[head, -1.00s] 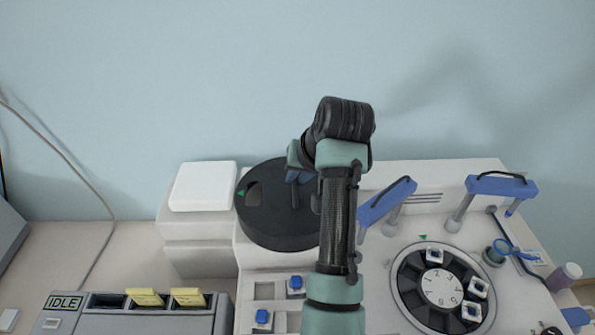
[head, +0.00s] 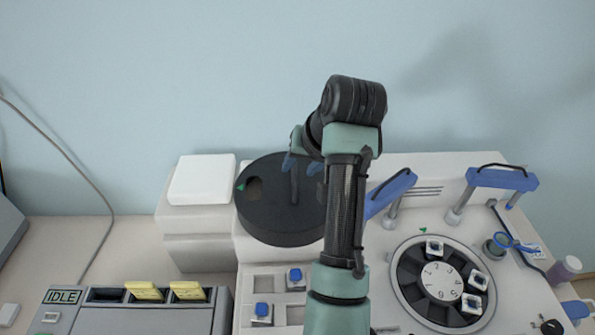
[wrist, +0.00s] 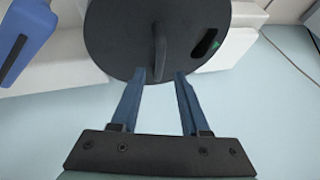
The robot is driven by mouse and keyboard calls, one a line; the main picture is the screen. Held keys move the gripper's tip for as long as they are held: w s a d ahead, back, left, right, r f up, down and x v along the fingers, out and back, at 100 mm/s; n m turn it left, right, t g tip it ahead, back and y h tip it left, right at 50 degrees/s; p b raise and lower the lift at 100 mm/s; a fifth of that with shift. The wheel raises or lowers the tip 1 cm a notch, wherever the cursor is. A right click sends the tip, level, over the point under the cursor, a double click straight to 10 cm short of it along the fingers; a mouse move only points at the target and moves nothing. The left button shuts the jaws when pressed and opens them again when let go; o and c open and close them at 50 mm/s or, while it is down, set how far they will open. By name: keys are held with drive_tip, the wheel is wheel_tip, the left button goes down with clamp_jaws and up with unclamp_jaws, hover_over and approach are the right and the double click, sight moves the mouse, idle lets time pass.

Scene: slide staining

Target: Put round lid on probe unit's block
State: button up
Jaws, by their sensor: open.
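The round lid (head: 268,215) is a black disc with an upright fin handle (head: 294,184), a dark opening and a green mark near its left edge. It lies flat on the left part of the white unit; its underside is hidden, so its exact seating cannot be told. In the wrist view the lid (wrist: 120,40) fills the top, its handle (wrist: 159,48) lined up between my fingers. My gripper (wrist: 161,74) is open and empty, its blue fingertips near the handle and apart from it. In the head view my gripper (head: 302,165) is partly hidden by my arm, above the lid's back part.
A white box (head: 202,180) stands left of the lid. Blue probe arms (head: 390,193) (head: 502,179) stand to the right, behind a numbered carousel (head: 408,284). A grey IDLE station (head: 160,320) is at front left.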

drive_tip(key=p+v, duration=0.1)
drive_tip(key=v, duration=0.8)
drive_tip(key=shift+p, duration=0.4)
drive_tip(key=w+a+r+t+h, duration=0.1)
drive_tip(key=a+r+t, duration=0.1)
drive_tip(key=r+t, duration=0.6)
drive_tip(key=a+r+t, duration=0.2)
drive_tip(key=r+t, duration=0.2)
drive_tip(key=r, duration=0.8)
drive_tip(key=s+r+t+h, duration=0.1)
drive_tip(key=s+r+t, duration=0.8)
drive_tip(key=s+r, duration=0.7)
drive_tip(key=shift+s+a+r+n+t+h, duration=0.25)
drive_tip(key=shift+s+a+n+t+h, duration=0.05)
drive_tip(key=shift+s+a+n+t, duration=0.1)
